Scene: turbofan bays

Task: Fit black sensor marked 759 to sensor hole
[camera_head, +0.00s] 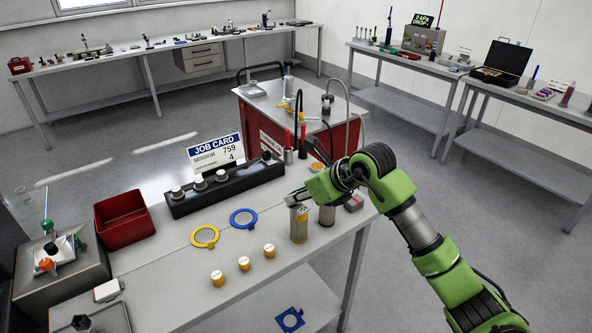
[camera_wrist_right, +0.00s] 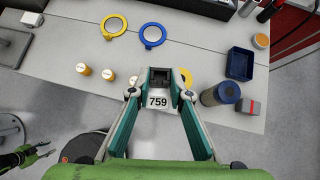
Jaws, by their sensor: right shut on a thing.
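My right gripper (camera_head: 297,196) hangs over the front right part of the grey workbench. In the right wrist view its fingers (camera_wrist_right: 159,88) are shut on a black square sensor (camera_wrist_right: 159,74) with a white label reading 759. In the head view the sensor is hard to make out. A job card (camera_head: 216,152) reading sensor 759 and 4 stands behind a long black holder (camera_head: 240,178) with several knobs. I cannot make out the sensor hole for certain. A green and dark arm end, likely my left gripper (camera_wrist_right: 22,157), shows at the lower left of the right wrist view.
Two filter cylinders stand near my right gripper, one (camera_head: 299,226) just below it. A red bin (camera_head: 124,220) and grey fixture box (camera_head: 60,275) stand left.

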